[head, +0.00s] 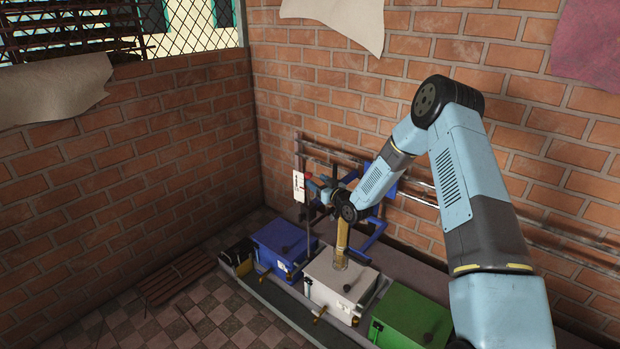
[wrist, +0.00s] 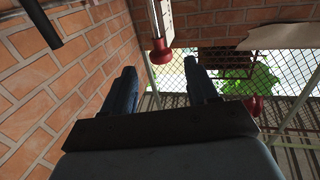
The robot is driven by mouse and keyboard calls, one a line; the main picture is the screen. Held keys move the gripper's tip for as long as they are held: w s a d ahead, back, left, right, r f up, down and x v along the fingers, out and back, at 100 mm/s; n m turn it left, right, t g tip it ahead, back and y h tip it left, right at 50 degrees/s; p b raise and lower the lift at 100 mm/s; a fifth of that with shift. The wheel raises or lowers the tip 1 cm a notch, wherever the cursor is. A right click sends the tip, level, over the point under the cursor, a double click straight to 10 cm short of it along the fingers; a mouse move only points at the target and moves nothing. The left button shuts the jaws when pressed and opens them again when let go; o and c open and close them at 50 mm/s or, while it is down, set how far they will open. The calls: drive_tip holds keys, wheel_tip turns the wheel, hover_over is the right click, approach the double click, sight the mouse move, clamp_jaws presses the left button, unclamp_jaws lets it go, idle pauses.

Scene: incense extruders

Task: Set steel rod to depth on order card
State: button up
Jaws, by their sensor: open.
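My gripper (head: 316,187) is at the end of my bent arm, above the row of boxes and close to a white card (head: 299,186) with dark marks. In the wrist view its two dark blue fingers (wrist: 160,70) are apart with nothing held. A red knob (wrist: 160,52) appears just beyond the gap between the fingertips, beneath a pale marked strip (wrist: 164,16). A second red knob (wrist: 255,105) shows to the right of the right finger. In the head view a red part (head: 308,176) is beside the card. I cannot tell the steel rod or its depth clearly.
A blue box (head: 280,240), a white box (head: 330,275) and a green box (head: 405,312) stand in a row along the wall. Metal rails (head: 420,190) run along the brick wall behind.

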drive_tip(key=shift+v, duration=2.65)
drive_tip(key=s+d+r+g+h, duration=0.1)
drive_tip(key=d+r+h, duration=0.15)
drive_tip(key=r, duration=0.45)
drive_tip(key=s+d+r+g+h, duration=0.15)
drive_tip(key=d+r, duration=0.25)
drive_tip(key=r, duration=0.4)
drive_tip(key=s+d+r+m+g+h, duration=0.1)
drive_tip(key=s+d+r+h, duration=0.25)
drive_tip(key=s+r, duration=0.25)
drive_tip(key=s+d+r+m+h, duration=0.1)
drive_tip(key=s+d+r+h, duration=0.1)
drive_tip(key=s+d+r, duration=0.35)
drive_tip(key=s+d+r+m+g, duration=0.1)
drive_tip(key=s+r, duration=0.1)
drive_tip(key=s, duration=1)
drive_tip(key=s+d+r+m+g+h, duration=0.1)
drive_tip(key=s+r+m+g, duration=0.1)
drive_tip(key=s, duration=1)
drive_tip(key=s+d+r+m+g, duration=0.2)
drive_tip(key=s+r, duration=0.2)
drive_tip(key=s, duration=0.8)
